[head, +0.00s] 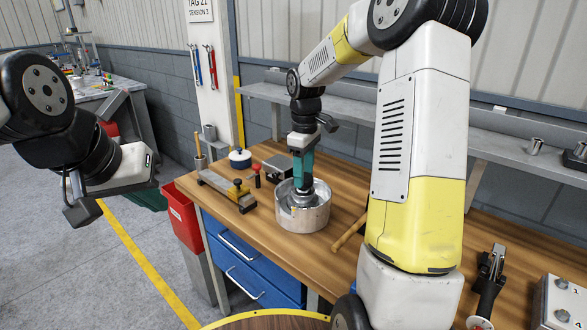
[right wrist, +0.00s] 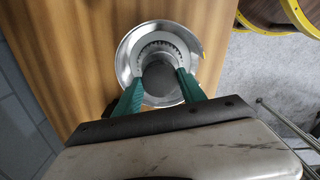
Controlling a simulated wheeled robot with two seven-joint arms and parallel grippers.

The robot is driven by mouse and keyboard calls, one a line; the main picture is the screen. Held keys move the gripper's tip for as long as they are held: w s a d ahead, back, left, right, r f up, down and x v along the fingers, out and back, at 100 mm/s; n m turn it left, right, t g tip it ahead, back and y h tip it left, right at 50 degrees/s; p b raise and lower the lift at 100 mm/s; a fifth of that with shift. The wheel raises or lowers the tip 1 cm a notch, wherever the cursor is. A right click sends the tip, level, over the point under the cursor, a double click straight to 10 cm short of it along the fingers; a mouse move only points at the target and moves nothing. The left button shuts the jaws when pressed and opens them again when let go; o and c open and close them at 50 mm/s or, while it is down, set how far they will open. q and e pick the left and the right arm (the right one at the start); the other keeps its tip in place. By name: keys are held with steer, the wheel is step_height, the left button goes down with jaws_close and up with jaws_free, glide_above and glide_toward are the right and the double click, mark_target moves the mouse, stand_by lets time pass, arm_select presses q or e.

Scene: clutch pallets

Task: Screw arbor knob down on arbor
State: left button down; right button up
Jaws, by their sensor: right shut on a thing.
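The arbor knob (right wrist: 160,79) shows in the right wrist view as a dark grey round piece between the two teal fingers of my right gripper (right wrist: 161,84). The fingers are shut on its sides. In the head view my right gripper (head: 303,186) points straight down into a shiny round metal drum (head: 304,219) on the bench. A toothed ring (right wrist: 160,47) surrounds the knob inside the drum. The arbor is hidden under the knob, so I cannot tell how deep the knob sits. My left gripper (head: 84,211) hangs empty at the left, away from the bench; its jaw opening is unclear.
A red bin (head: 183,218) stands left of the blue drawers (head: 240,262).

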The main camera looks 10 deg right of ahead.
steer(key=shift+f, duration=0.2)
steer(key=shift+f, duration=0.25)
steer(key=shift+f, duration=0.35)
stand_by(0.7)
steer(key=o, duration=1.6)
